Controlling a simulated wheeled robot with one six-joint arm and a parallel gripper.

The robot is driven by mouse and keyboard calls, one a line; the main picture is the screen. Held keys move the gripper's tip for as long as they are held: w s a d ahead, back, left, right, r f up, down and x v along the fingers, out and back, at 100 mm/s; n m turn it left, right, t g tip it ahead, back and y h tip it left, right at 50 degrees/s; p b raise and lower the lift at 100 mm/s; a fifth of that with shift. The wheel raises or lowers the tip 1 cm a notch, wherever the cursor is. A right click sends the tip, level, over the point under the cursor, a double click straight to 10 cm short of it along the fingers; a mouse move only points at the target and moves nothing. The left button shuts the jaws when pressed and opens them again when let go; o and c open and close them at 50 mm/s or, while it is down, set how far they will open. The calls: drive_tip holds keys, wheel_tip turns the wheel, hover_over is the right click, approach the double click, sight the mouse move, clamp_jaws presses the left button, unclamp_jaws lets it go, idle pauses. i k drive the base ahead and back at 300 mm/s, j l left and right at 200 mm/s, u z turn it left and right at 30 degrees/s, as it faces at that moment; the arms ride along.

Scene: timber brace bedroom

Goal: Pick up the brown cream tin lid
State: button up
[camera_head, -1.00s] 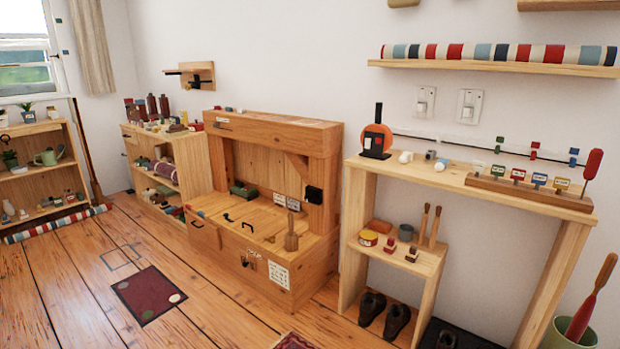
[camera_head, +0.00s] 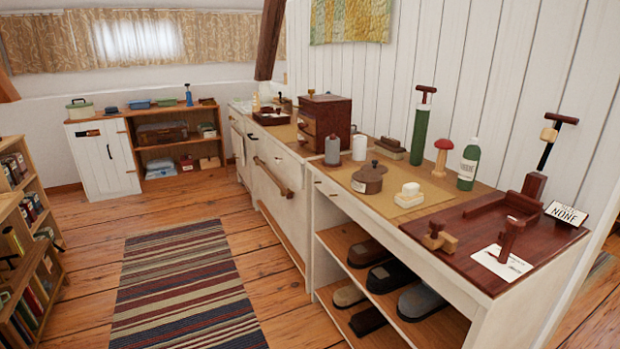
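A round brown tin with a knobbed brown lid (camera_head: 371,173) stands on a tan mat (camera_head: 432,192) on the long white counter. It looks like the brown cream tin, but I cannot read any label. The lid appears to sit on top of the tin. My gripper is not in view.
Beside the tin are a grey bottle (camera_head: 332,151), a white cylinder (camera_head: 359,147) and a cream block stack (camera_head: 409,193). A green bottle (camera_head: 468,166) and a red-topped mushroom shape (camera_head: 441,156) stand behind. A dark red tray (camera_head: 478,227) lies right. The striped rug (camera_head: 185,285) is clear.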

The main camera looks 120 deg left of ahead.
sight(375, 165)
drive_tip(key=u, duration=2.6)
drive_tip(key=j+u, duration=0.15)
drive_tip(key=u, duration=0.15)
drive_tip(key=j+u, duration=0.1)
drive_tip(key=u, duration=0.15)
drive_tip(key=i+j, duration=0.1)
drive_tip(key=i, duration=0.4)
